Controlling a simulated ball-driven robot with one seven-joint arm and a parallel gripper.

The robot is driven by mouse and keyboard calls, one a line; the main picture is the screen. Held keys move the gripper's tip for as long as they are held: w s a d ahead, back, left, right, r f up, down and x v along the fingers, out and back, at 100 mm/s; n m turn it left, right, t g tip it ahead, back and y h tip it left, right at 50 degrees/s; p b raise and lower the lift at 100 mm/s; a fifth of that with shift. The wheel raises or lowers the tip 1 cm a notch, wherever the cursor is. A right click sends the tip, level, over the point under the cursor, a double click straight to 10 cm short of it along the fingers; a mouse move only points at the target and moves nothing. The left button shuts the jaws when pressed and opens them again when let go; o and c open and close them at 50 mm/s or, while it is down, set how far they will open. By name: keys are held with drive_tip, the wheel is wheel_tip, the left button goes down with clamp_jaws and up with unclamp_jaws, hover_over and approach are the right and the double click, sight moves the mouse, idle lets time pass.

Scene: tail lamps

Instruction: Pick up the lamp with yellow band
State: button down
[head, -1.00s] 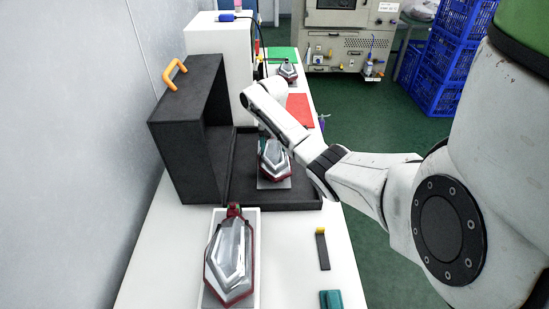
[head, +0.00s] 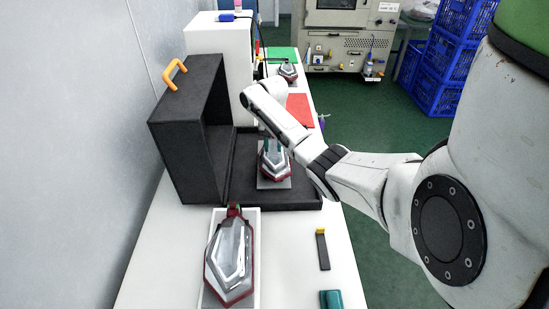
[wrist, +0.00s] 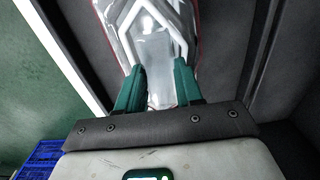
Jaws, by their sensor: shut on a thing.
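In the wrist view, my gripper (wrist: 157,78) has its green fingers on both sides of a clear and silver lamp (wrist: 155,30) with a red edge, shut on it. In the head view, this lamp (head: 273,160) is at the open black case, over a grey pad. My forearm hides the gripper and the lamp's far end there. I see no yellow band on it. A second red and silver lamp (head: 230,260) lies in a white tray in front. A third lamp (head: 287,71) is at the far end of the table. No yellow band is clear on either.
The black case (head: 185,140) stands open, its tall side with an orange handle at the left. A white box (head: 218,50) is behind it. A dark bar with a yellow end (head: 323,250) and a teal block (head: 330,299) lie at front right. Blue crates (head: 455,50) are on the floor.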

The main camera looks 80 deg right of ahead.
drive_tip(key=shift+r, duration=0.15)
drive_tip(key=r+b, duration=0.1)
drive_tip(key=r, duration=0.3)
drive_tip(key=shift+s, duration=0.2)
drive_tip(key=s+a+r+p, duration=0.1)
drive_tip(key=s+r+p, duration=0.7)
drive_tip(key=s, duration=0.5)
drive_tip(key=shift+s+r, duration=0.2)
drive_tip(key=shift+r, duration=0.5)
